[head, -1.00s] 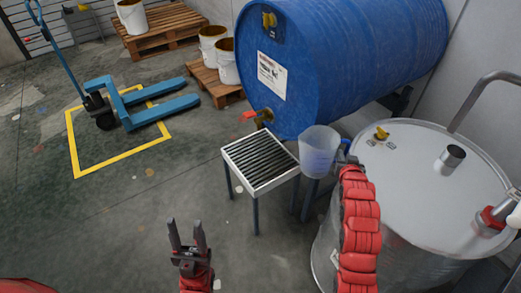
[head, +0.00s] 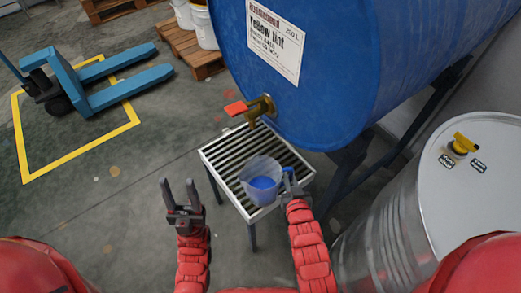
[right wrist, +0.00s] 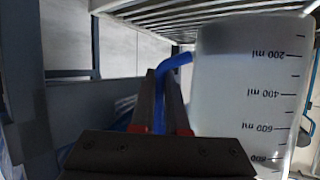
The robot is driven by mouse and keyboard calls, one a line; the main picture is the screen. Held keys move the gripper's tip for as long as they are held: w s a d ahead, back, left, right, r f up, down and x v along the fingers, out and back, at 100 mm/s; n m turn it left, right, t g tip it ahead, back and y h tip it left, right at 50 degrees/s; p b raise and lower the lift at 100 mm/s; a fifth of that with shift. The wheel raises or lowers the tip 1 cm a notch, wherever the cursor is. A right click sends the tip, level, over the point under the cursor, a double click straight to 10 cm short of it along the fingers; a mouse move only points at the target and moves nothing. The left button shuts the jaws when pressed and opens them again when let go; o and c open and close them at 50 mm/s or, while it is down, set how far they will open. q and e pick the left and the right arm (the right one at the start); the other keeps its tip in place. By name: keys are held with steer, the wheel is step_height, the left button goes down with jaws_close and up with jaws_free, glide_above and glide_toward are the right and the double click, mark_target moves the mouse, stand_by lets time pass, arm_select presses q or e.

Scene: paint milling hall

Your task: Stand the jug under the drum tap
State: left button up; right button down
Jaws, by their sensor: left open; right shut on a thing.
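The translucent jug (head: 262,183) has a blue handle and is upright over the slatted stand (head: 208,160). I cannot tell whether its base touches the slats. My right gripper (head: 290,186) is shut on the jug's handle, on the jug's right side. In the right wrist view, the jug (right wrist: 245,95) appears upside down with its scale marks, and the blue handle (right wrist: 160,95) is between the fingers. The brass drum tap (head: 266,104) with a red lever is beyond the jug's mouth in the head view. My left gripper (head: 180,196) is open and empty, left of the stand.
The blue drum (head: 345,70) lies on its side above the stand's far edge. A metal drum (head: 470,195) with a yellow-capped bung stands at the right. A blue pallet jack (head: 90,85) and pallets with white buckets are at the back left.

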steer(key=w+a, duration=0.1)
steer(key=w, duration=0.4)
steer(key=w+a, duration=0.1)
steer(key=w, duration=0.4)
steer(key=w+f, duration=0.1)
steer(key=w, duration=0.4)
steer(key=shift+a+f, duration=0.1)
steer(key=shift+a, duration=0.3)
step_height(320, 180, down, 4)
steer(key=shift+s+r, duration=0.15)
steer(key=shift+r, duration=0.15)
steer(key=shift+b, duration=0.35)
steer(key=c, duration=1.4)
jaws_free()
steer(key=shift+f, duration=0.2)
steer(key=o, duration=0.5)
